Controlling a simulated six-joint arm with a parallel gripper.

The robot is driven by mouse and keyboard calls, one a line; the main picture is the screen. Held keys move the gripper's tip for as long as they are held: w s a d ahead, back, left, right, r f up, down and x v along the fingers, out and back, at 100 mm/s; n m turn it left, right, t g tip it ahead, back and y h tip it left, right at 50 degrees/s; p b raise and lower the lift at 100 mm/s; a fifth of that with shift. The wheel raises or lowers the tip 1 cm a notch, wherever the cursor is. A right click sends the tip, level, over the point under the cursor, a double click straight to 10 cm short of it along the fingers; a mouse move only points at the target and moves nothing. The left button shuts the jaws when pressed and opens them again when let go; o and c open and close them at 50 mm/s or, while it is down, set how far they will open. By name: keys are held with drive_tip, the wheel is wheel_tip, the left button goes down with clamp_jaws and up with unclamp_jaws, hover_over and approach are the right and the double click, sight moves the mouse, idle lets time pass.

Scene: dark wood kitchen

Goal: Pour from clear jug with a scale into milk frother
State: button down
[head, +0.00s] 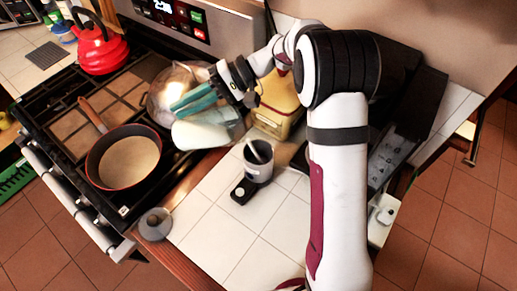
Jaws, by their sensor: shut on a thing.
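My gripper (178,108), with teal fingers, is shut on the clear jug (212,132) in the head view. The jug is tilted over and holds a white content. It is in the air by the stove's right edge, up and left of the milk frother. The milk frother (258,163) is a grey cup with a dark base, upright on the white tiled counter, with a pale stick-like part showing inside it. The jug's scale cannot be made out, and the fingers cover part of the jug.
A yellow container (279,103) stands behind the frother. A clear rounded vessel (170,80) is on the stove behind the gripper. A pan (127,160) and a red kettle (97,46) are on the stove. A small grey round object (155,224) sits at the counter edge. Front tiles are clear.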

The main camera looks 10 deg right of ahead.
sight(177, 123)
drive_tip(key=shift+s+d+r+y, duration=0.1)
drive_tip(key=shift+d+r+y, duration=0.25)
drive_tip(key=shift+r+y, duration=0.1)
idle(0.9)
drive_tip(key=a+f+h, duration=0.1)
drive_tip(key=f, duration=0.1)
drive_tip(key=a+f+h, duration=0.1)
drive_tip(key=f+h, duration=0.1)
drive_tip(key=w+a+f+m+h, duration=0.1)
drive_tip(key=a+f+h, duration=0.1)
drive_tip(key=f, duration=0.1)
drive_tip(key=shift+f+h, duration=0.15)
drive_tip(key=shift+h, duration=0.2)
drive_tip(key=shift+w+a+f+m+g+h, duration=0.15)
drive_tip(key=shift+a+f+h, duration=0.2)
drive_tip(key=shift+f, duration=0.2)
drive_tip(key=shift+w+a+f+m+g+h, duration=0.15)
drive_tip(key=shift+a+f+h, duration=0.2)
drive_tip(key=shift+f, duration=0.2)
drive_tip(key=a+f+m+g+h, duration=0.1)
drive_tip(key=a+f+h, duration=0.2)
drive_tip(key=f+h, duration=0.2)
drive_tip(key=shift+w+a+f+h+p, duration=0.3)
drive_tip(key=shift+w+a+f+h, duration=0.1)
drive_tip(key=shift+h, duration=0.1)
drive_tip(key=shift+r, duration=0.1)
